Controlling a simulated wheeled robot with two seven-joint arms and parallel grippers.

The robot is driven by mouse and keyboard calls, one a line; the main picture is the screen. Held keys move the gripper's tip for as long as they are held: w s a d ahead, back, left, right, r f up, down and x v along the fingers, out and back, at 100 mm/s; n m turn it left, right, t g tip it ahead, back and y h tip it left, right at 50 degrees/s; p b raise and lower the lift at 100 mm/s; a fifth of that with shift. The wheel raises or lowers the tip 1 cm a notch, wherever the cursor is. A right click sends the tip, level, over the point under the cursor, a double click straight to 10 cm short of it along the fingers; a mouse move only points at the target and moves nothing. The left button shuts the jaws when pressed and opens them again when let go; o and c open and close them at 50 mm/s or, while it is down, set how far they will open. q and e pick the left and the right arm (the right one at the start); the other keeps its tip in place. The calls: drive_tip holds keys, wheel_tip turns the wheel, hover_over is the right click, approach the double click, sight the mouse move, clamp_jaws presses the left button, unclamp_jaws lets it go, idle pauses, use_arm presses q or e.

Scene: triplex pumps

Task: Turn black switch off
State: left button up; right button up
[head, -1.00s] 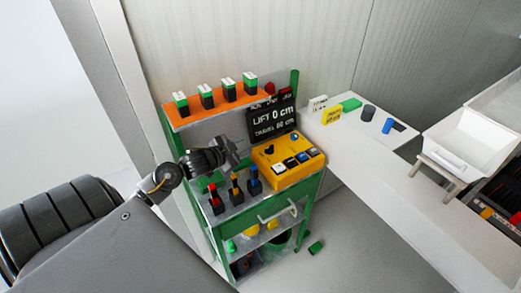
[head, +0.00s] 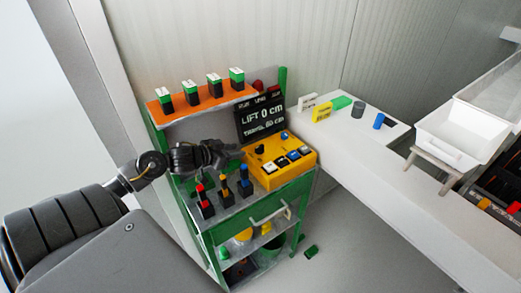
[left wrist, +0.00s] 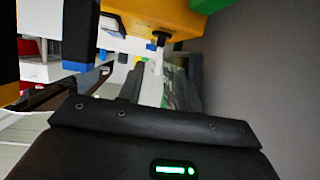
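The yellow control box (head: 270,178) stands on the green cart's top. A black switch knob (head: 259,148) sticks up at its left rear. A black knob on a yellow surface also shows in the left wrist view (left wrist: 160,38), close ahead; it looks like the same one. My left gripper (head: 232,152) is just left of the box, near the black switch; I see no clear contact. Its finger opening is hard to make out in both views. My right gripper is not in view.
Red, yellow and blue levers (head: 224,188) stand in front of my left gripper. Behind is an orange shelf (head: 205,103) with several green-black switches. A blue knob (head: 284,135) and several push buttons (head: 293,155) are on the box.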

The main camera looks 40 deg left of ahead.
sight(258, 147)
use_arm(q)
drive_tip(key=p+x, duration=0.1)
drive_tip(key=x, duration=0.9)
drive_tip(key=shift+w+d+f+p, duration=0.1)
drive_tip(key=shift+w+f+p, duration=0.15)
drive_tip(key=shift+w+p, duration=0.15)
drive_tip(key=shift+c, duration=0.4)
clamp_jaws()
